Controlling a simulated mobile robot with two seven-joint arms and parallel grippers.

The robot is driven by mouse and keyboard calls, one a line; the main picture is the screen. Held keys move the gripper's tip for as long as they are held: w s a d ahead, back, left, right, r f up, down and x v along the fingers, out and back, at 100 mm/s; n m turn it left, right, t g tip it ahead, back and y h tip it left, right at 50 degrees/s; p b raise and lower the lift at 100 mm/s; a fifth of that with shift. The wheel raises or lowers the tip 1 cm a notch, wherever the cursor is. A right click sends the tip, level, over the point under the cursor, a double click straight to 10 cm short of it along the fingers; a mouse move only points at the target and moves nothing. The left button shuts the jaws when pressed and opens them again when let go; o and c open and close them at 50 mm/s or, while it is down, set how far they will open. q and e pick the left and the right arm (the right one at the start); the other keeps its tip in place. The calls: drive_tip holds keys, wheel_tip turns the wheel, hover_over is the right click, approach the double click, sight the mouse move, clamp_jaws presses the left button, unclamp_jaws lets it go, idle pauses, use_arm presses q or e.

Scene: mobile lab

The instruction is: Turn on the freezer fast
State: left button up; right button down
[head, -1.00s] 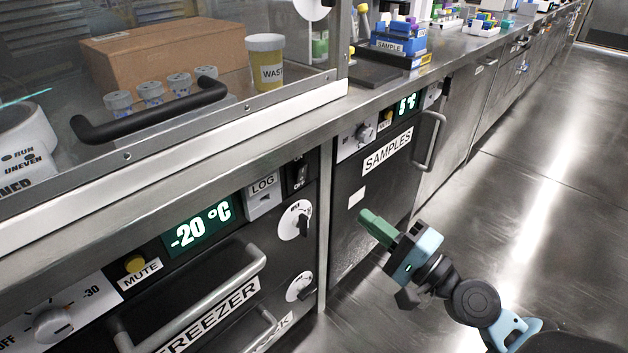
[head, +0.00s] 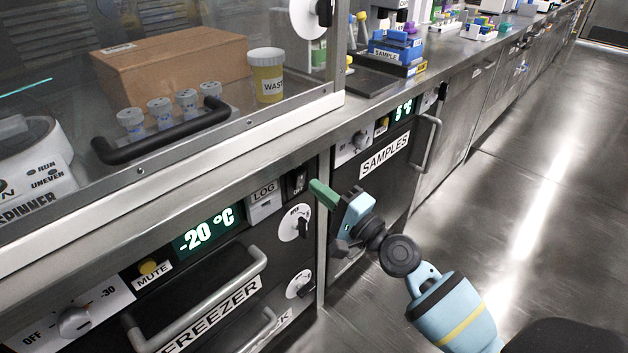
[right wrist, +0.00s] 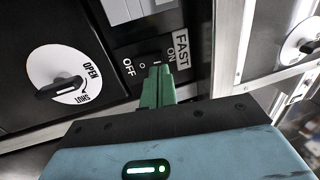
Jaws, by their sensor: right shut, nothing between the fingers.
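The freezer (head: 255,312) is the dark unit at lower left, with a lit display (head: 208,232) reading -20 °C. Its fast switch (head: 298,181) is a small black panel at the upper right of the front. In the right wrist view the switch (right wrist: 150,60) is marked OFF on the left and ON on the right, with a FAST label (right wrist: 182,50). My right gripper (head: 318,190) has green fingers, shut and empty. In the right wrist view the fingertips (right wrist: 158,72) are right at the switch and partly hide it; I cannot tell contact. My left gripper is not in view.
A round open/shut dial (head: 295,223) sits just below the switch. The freezer handle (head: 200,300) sticks out at lower left. The samples unit (head: 385,155) stands to the right. The floor (head: 540,200) at right is clear.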

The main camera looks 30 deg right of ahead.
sight(298, 170)
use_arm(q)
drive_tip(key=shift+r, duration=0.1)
use_arm(e)
drive_tip(key=shift+x, duration=1.15)
drive_tip(key=shift+w+r+p, duration=0.2)
drive_tip(key=shift+r+p, duration=0.3)
drive_tip(key=shift+p, duration=0.75)
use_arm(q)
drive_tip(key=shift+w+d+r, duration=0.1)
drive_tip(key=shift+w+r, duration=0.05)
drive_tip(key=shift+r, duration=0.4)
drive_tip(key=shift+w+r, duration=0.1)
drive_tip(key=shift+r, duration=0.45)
use_arm(e)
drive_tip(key=shift+f, duration=0.35)
drive_tip(key=shift+a, duration=0.1)
